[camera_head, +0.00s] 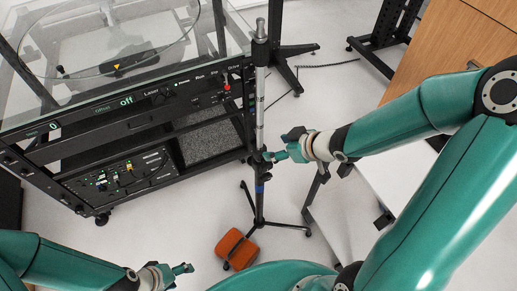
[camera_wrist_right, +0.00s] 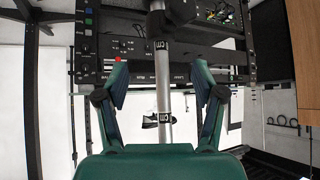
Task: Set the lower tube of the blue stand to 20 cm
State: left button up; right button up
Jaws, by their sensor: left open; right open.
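The blue stand (camera_head: 260,100) is upright in the middle of the head view, a slim silver tube over dark tripod legs. A small blue band (camera_head: 260,189) marks its lower part. My right gripper (camera_head: 274,156) is at the stand, beside a dark clamp on its pole. In the right wrist view the silver tube (camera_wrist_right: 163,88) passes between the two open fingers (camera_wrist_right: 161,78), with a gap on both sides. Dark labels reading "cm" show on the tube; no number is readable. My left gripper (camera_head: 181,270) is open and empty at the lower left, away from the stand.
A black turntable rig (camera_head: 130,112) with a glass top and control panels stands close left of the stand. An orange block (camera_head: 236,249) lies on the floor near the tripod legs. A wooden cabinet (camera_head: 455,45) is at the upper right. Pale floor is clear between rig and left gripper.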

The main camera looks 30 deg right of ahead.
aim_at(262, 149)
jog(key=b+x, duration=0.6)
jog(key=x, duration=0.2)
jog(key=shift+w+a+f, duration=0.1)
jog(key=shift+f, duration=0.3)
jog(key=shift+w+a+f+b, duration=0.15)
jog(key=shift+w+f+b, duration=0.1)
jog(key=shift+w+b, duration=0.25)
pick_arm(q)
notch_tip(262, 149, down, 9)
jog(key=shift+r, duration=0.15)
pick_arm(e)
jog(key=shift+s, duration=0.1)
